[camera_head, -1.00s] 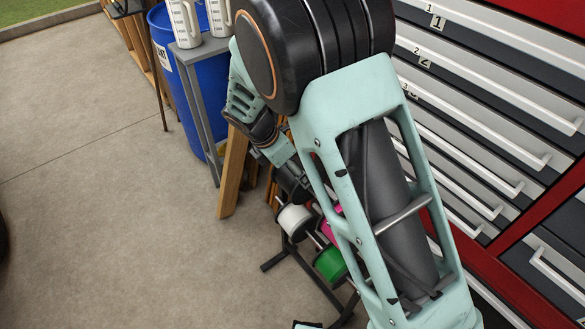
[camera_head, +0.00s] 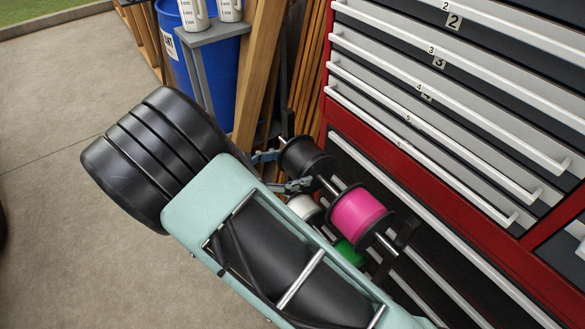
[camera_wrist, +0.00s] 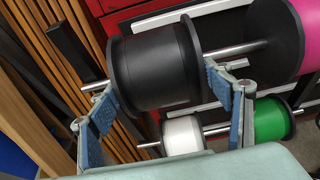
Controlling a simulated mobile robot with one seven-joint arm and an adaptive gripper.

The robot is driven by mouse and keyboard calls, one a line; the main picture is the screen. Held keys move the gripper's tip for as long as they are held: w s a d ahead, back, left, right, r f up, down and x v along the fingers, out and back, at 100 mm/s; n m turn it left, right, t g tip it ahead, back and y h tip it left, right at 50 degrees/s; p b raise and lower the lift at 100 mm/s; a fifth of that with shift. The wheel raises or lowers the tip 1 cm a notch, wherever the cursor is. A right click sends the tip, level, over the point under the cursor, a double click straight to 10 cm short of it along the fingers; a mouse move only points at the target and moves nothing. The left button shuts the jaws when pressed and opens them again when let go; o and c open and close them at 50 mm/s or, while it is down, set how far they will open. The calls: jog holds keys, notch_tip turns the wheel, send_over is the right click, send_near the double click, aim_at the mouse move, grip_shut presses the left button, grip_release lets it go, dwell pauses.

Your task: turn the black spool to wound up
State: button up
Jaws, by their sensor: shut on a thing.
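The black spool (camera_head: 308,158) sits on a metal rod of a dark rack, at the upper left beside the pink spool. In the wrist view the black spool (camera_wrist: 155,70) fills the upper middle, with the rod passing through it. My gripper (camera_head: 283,171) is at the spool, mostly behind my arm in the head view. In the wrist view my gripper (camera_wrist: 162,98) has one blue-padded finger at each end flange and is shut on the black spool. Any mark of how far it is wound does not show.
The pink spool (camera_head: 358,213) shares the upper rod; white (camera_head: 303,207) and green (camera_head: 349,252) spools sit lower. Drawers (camera_head: 440,90) stand close behind at right. Wooden planks (camera_head: 262,75) and a blue bin (camera_head: 225,75) stand at the back. Open floor (camera_head: 60,190) lies left.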

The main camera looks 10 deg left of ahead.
jog(key=shift+s+a+f+t+h+b, duration=0.1)
jog(key=shift+f+t+h+b, duration=0.95)
jog(key=shift+t+h+b, duration=0.4)
jog(key=o, duration=1.2)
jog(key=shift+c, duration=0.2)
jog(key=v, duration=1.2)
jog(key=shift+f, duration=0.2)
jog(key=shift+r, duration=0.1)
